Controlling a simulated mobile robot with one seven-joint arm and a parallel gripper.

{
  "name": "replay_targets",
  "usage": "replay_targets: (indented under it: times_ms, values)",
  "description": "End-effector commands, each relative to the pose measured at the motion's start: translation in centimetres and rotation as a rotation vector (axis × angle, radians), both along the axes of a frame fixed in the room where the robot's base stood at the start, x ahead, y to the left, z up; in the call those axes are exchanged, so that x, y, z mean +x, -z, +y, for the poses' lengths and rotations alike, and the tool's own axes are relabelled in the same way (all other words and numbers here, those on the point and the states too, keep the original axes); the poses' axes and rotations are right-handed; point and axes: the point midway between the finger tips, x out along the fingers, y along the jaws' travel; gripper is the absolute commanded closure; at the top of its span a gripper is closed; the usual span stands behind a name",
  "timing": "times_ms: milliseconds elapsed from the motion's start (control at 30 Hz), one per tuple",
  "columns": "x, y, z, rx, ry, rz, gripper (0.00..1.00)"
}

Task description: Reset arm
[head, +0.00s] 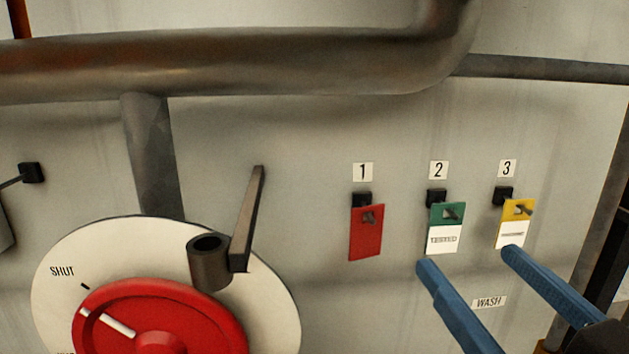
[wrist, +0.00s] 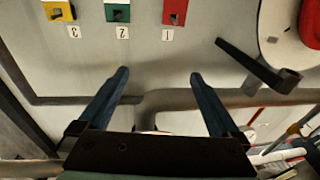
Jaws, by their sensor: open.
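My gripper (head: 464,256) has two blue fingers spread apart, with nothing between them. In the head view its fingertips are at the lower right, just below the green tag (head: 446,214) and the yellow tag (head: 517,208). My gripper (wrist: 159,75) also shows in the wrist view, which is upside down, with the fingers apart and the wall beyond them. A red tag (head: 366,238) hangs under number 1, left of the gripper. I cannot tell how far the fingertips are from the wall.
A red handwheel (head: 200,317) sits on a white round plate (head: 60,297) marked SHUT at lower left. A dark lever (head: 248,215) sticks up beside it. A thick pipe (head: 230,62) crosses above. A WASH label (head: 489,302) is near the fingers. Bare wall lies between lever and tags.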

Motion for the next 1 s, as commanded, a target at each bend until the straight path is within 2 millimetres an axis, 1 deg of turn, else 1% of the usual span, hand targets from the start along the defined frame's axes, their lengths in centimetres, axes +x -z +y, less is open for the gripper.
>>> replay_targets:
  times_ms: [33,100,167,233,333,400,500,600,700,1000]
  values:
    - [1.0,-1.3,1.2,-0.002,0.012,-0.036,0.01]
    - [2.3,-3.2,2.6,0.001,0.041,-0.093,0.01]
    - [3.2,-5.2,4.2,0.004,0.066,-0.159,0.01]
    - [3.6,-8.0,6.4,0.008,0.094,-0.254,0.01]
    - [3.1,-11.9,9.7,0.019,0.122,-0.400,0.01]
    - [2.1,-14.2,11.7,0.029,0.133,-0.494,0.01]
    - [0.5,-16.8,13.9,0.040,0.142,-0.606,0.01]
    - [-0.7,-18.2,15.2,0.049,0.147,-0.675,0.01]
    - [-1.4,-18.9,15.7,0.052,0.151,-0.707,0.01]
    - [-1.4,-18.9,15.7,0.051,0.154,-0.709,0.01]
